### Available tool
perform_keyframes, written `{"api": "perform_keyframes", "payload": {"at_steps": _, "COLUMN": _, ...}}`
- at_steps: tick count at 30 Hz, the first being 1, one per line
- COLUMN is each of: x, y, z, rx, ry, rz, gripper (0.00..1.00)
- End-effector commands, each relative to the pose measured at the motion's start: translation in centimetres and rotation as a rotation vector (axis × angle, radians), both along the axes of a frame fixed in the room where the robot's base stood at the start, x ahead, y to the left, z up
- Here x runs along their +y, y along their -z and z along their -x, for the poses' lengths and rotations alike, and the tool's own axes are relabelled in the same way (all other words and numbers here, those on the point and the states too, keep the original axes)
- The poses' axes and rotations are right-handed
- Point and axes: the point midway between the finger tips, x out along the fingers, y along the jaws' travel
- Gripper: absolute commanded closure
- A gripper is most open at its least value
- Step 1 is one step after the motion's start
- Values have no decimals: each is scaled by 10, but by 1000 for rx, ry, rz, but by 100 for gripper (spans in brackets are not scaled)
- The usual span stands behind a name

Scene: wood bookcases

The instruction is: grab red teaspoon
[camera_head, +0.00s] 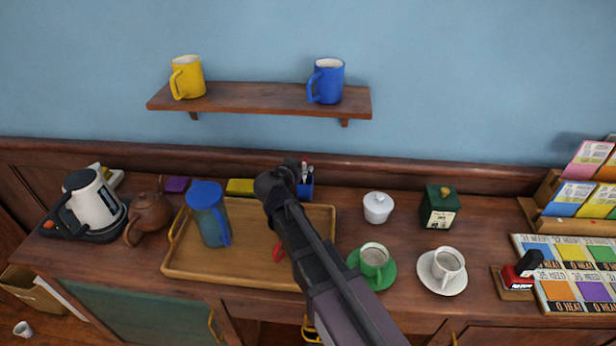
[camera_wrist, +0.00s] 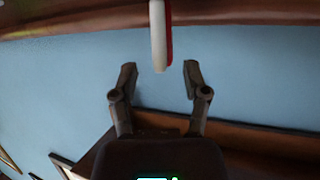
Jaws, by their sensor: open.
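A small red thing (camera_head: 278,251), partly hidden behind my arm, lies on the wooden tray (camera_head: 185,272); it may be the red teaspoon, but too little shows to tell. My gripper (camera_head: 272,182) is above the back of the tray, near the wall side of the counter, its fingers hardly visible there. In the wrist view my gripper (camera_wrist: 159,70) is open, with its two fingers well apart. A narrow white and red thing (camera_wrist: 160,35) reaches down from the top edge toward the gap between them; I cannot tell what it is. Nothing is gripped.
A blue pitcher (camera_head: 208,215) stands on the tray. A blue pen holder (camera_head: 305,188) is close to my gripper. A green cup and saucer (camera_head: 373,265) sit right of my arm, with a white cup (camera_head: 447,266) beyond. A wall shelf (camera_head: 255,98) holds mugs.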

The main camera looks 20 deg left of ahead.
Motion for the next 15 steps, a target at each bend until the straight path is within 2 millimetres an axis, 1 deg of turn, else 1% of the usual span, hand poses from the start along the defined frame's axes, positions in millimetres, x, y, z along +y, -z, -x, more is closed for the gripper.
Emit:
{"api": "perform_keyframes", "payload": {"at_steps": 5, "x": 3, "y": 6, "z": -13, "rx": 0, "ry": 0, "rz": 0, "gripper": 41}}
{"api": "perform_keyframes", "payload": {"at_steps": 10, "x": 6, "y": 14, "z": -32, "rx": 0, "ry": 2, "rz": 1, "gripper": 41}}
{"api": "perform_keyframes", "payload": {"at_steps": 15, "x": 4, "y": 19, "z": -45, "rx": 0, "ry": 0, "rz": 0, "gripper": 41}}
